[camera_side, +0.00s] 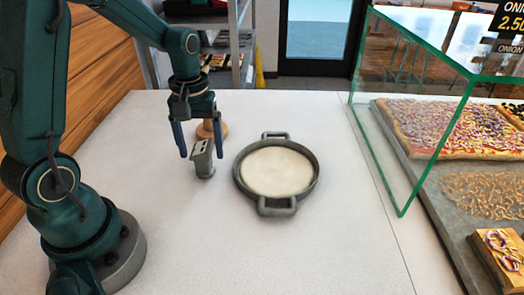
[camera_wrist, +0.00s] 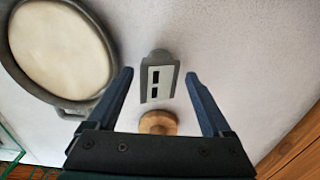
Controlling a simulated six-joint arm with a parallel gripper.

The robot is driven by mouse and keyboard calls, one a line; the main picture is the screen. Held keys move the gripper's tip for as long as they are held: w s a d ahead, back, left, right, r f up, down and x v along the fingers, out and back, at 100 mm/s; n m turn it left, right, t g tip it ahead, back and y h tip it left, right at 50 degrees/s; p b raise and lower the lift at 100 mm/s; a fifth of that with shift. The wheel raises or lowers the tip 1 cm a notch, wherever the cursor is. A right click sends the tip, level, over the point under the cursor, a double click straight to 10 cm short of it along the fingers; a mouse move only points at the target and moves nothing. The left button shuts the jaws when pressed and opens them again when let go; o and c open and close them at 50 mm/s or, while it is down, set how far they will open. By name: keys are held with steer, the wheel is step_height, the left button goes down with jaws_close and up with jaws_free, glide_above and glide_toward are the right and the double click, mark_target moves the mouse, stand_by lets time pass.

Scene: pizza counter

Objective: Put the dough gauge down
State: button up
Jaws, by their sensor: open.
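The dough gauge (camera_side: 203,158) is a small grey block with dark slots on its face. It stands on the white counter, left of the round pan. My gripper (camera_side: 201,154) points down over it, with its blue fingers apart. In the wrist view, the gauge (camera_wrist: 159,80) shows between and beyond the fingertips of my gripper (camera_wrist: 158,76), with clear space on both sides. Neither finger appears to touch it.
A grey two-handled pan (camera_side: 277,206) with pale dough (camera_side: 277,171) sits right of the gauge. A round wooden object (camera_side: 212,129) stands behind the gauge. A glass case (camera_side: 400,130) with pizzas is on the right. The front counter (camera_side: 280,255) is clear.

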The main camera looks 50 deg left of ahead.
mark_target(201, 149)
step_height(201, 149, up, 9)
steer(key=shift+r, duration=0.15)
steer(key=shift+s+d+r, duration=0.1)
steer(key=shift+d+r, duration=0.1)
steer(key=shift+d, duration=0.05)
steer(key=s+d+r+m+t, duration=0.1)
steer(key=s+d+m+t, duration=0.4)
steer(key=s+d+m, duration=0.3)
steer(key=shift+s+d+r+m, duration=0.2)
steer(key=shift+s+d+m, duration=0.1)
steer(key=shift+s, duration=0.05)
steer(key=shift+s+d+f+t, duration=0.15)
steer(key=shift+s+t, duration=0.05)
steer(key=shift+t, duration=0.1)
steer(key=shift+c, duration=0.7)
